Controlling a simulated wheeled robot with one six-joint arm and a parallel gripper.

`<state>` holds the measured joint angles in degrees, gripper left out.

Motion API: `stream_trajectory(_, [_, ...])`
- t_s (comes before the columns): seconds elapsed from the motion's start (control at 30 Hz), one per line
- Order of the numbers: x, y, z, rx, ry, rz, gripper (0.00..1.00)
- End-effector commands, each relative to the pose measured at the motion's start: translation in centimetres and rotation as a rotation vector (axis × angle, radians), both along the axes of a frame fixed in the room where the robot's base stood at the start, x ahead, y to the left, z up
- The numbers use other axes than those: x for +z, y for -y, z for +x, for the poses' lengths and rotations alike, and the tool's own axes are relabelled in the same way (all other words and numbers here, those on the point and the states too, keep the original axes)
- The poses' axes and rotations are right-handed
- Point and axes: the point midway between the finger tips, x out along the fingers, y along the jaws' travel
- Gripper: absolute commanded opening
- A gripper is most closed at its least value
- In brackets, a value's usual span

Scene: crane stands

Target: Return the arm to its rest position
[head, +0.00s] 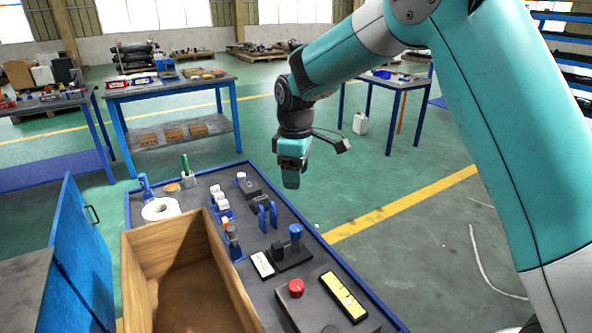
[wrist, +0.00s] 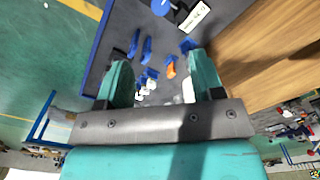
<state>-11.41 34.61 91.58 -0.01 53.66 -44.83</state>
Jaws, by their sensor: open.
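My gripper (head: 291,176) hangs pointing down above the far right edge of the workbench in the head view, clear of the things on it. In the wrist view my gripper (wrist: 163,82) shows two teal fingers spread apart with nothing between them. My teal and white arm (head: 350,50) reaches in from the right and bends down at the wrist. The workbench (head: 330,300) has a dark top and a blue rim; it also shows in the wrist view (wrist: 115,45) below the fingers.
On the bench are a wooden box (head: 235,275), a red button (head: 296,287), a yellow level (head: 343,296), blue stands (head: 267,216) and a white roll (head: 161,209). A blue cabinet door (head: 82,250) stands at left. Other tables (head: 170,88) stand behind. Green floor right of the bench is mostly free.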

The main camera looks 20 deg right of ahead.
Motion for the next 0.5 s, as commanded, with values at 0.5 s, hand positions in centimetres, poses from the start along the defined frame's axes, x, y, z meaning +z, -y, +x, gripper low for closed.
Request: stream_trajectory(0.5, [0.83, 0.01, -0.03, 0.0, -0.001, 0.0, 0.61])
